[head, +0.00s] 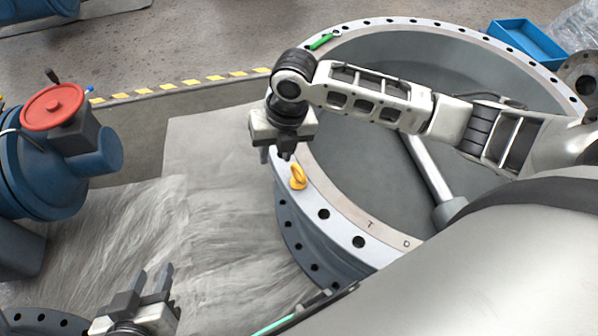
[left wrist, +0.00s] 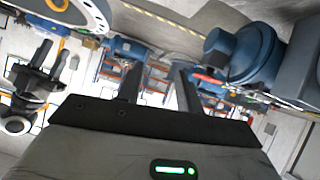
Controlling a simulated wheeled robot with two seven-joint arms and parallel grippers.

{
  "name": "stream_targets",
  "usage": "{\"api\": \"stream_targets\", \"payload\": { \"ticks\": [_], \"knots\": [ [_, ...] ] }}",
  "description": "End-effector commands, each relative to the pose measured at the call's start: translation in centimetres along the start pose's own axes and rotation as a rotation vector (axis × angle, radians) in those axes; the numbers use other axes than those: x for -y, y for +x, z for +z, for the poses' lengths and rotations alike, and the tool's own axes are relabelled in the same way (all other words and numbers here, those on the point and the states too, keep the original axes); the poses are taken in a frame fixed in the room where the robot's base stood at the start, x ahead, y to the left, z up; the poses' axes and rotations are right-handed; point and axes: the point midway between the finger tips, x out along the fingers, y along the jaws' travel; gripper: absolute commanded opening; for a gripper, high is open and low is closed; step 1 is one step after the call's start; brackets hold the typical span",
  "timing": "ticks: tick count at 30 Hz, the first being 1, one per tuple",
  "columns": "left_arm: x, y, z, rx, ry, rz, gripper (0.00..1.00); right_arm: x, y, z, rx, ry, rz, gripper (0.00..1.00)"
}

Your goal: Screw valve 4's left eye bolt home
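A yellow eye bolt (head: 298,177) stands at the near-left part of the flange rim of the large grey valve body (head: 345,212) in the head view. I cannot tell how deep its thread sits. My right gripper (head: 279,157) hangs just above and left of the eye bolt, pointing down and apart from it. It also shows in the left wrist view (left wrist: 51,58), its two dark fingers apart and nothing between them. My left gripper (head: 147,279) is low at the left, over the grey sheet, open and empty. Its fingers are apart in the left wrist view (left wrist: 158,76).
A blue valve with a red handwheel (head: 53,106) stands at the left. A green tool (head: 323,41) lies on the far flange rim. A blue bin (head: 526,42) stands at the back right. My right arm crosses the valve opening. The grey sheet (head: 215,215) is largely clear.

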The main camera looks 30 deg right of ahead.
Motion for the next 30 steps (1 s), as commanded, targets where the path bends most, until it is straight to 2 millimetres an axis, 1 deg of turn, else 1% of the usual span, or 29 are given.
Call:
{"api": "stream_targets", "payload": {
  "ticks": [1,3,6,8,11,14,24,30],
  "knots": [
    [0.0,0.2,0.2,-0.002,-0.002,0.001,0.36,1.4,-1.1,1.2,-0.009,-0.095,-0.058,0.34],
    [0.0,0.2,0.2,-0.005,-0.004,0.002,0.36,2.8,-2.3,1.9,-0.040,-0.203,-0.114,0.34],
    [0.0,0.2,0.1,-0.008,-0.006,0.003,0.36,4.1,-3.5,2.5,-0.074,-0.299,-0.162,0.34],
    [0.0,0.2,0.0,-0.011,-0.006,0.003,0.36,4.5,-3.8,2.6,-0.089,-0.330,-0.175,0.34],
    [0.0,0.2,-0.1,-0.016,-0.006,0.003,0.36,4.8,-3.4,2.6,-0.099,-0.349,-0.183,0.34],
    [0.0,0.3,0.0,-0.019,-0.005,0.003,0.36,5.0,-2.0,2.5,-0.099,-0.348,-0.181,0.34],
    [0.2,0.7,0.8,-0.023,0.001,0.001,0.36,6.4,5.3,2.0,-0.098,-0.346,-0.180,0.34],
    [0.2,0.9,0.9,-0.032,0.004,0.002,0.36,7.1,9.0,1.8,-0.096,-0.347,-0.181,0.34]
  ]
}}
